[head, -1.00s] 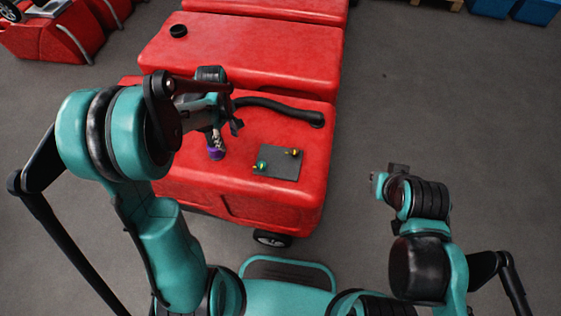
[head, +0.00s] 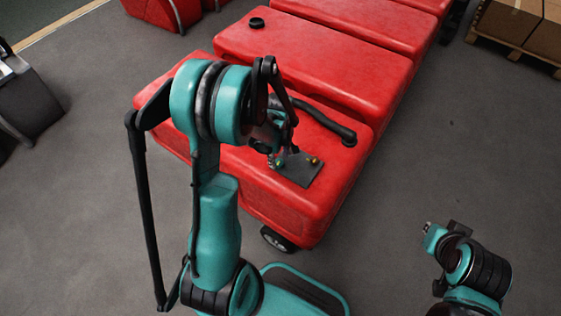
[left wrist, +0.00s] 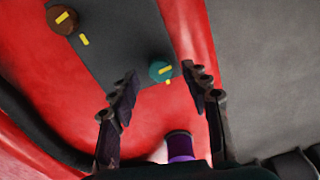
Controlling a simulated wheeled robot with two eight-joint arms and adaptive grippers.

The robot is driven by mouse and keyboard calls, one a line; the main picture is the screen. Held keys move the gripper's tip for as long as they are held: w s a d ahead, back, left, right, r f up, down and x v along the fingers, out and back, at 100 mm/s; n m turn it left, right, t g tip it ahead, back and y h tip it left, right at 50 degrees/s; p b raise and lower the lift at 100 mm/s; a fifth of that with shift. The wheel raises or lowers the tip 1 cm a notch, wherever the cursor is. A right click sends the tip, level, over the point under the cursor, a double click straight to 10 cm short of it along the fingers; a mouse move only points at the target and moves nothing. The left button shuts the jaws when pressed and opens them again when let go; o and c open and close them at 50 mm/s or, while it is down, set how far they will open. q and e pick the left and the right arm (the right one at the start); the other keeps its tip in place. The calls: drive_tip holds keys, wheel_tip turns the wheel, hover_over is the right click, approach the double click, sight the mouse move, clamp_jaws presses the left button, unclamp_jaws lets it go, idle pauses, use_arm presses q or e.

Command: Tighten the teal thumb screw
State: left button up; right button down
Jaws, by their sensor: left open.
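The teal thumb screw (left wrist: 160,70) has a yellow mark on its round head and sits at the edge of a dark grey plate (left wrist: 110,45). In the left wrist view it shows between and just beyond the two fingertips of my left gripper (left wrist: 158,84), which is open and empty. In the head view my left gripper (head: 279,157) is over the near-left side of the plate (head: 300,172) and partly hides the screw. My right gripper (head: 432,236) is off to the right over the floor; its finger opening is too small to tell.
A second, brown screw (left wrist: 62,20) with a yellow mark sits on the same plate. A black hose (head: 325,122) runs behind the plate on the red tank (head: 325,205). A purple-topped part (left wrist: 180,146) stands near my left gripper. Grey floor is free at right.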

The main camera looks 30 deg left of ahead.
use_arm(q)
drive_tip(key=shift+f, duration=0.9)
clamp_jaws()
